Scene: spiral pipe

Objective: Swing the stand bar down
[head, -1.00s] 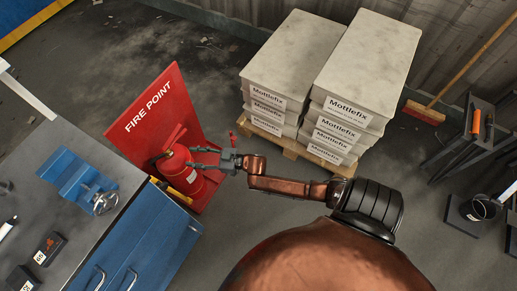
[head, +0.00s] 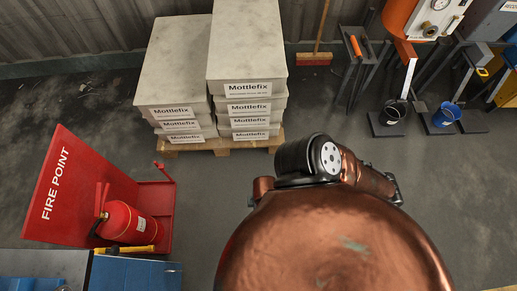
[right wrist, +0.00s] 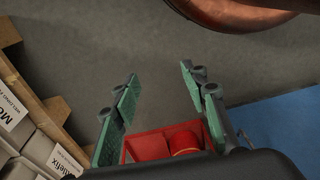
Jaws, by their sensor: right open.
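The red FIRE POINT stand (head: 58,190) is at the left of the head view, with a red extinguisher (head: 128,222) on it. A short red bar (head: 165,172) sticks up at the stand's right side; it looks like the stand bar. In the right wrist view my right gripper (right wrist: 155,82) is open and empty, its green-padded fingers apart. Part of the red stand (right wrist: 150,148) and the red extinguisher (right wrist: 184,140) show below and beyond the fingers, apart from them. I cannot make out the right gripper in the head view. My left gripper is not in view.
Mottlefix slabs (head: 245,85) stand stacked on a wooden pallet (head: 222,146) behind the stand. A blue cabinet (head: 135,275) is at the front left. The floor between is clear.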

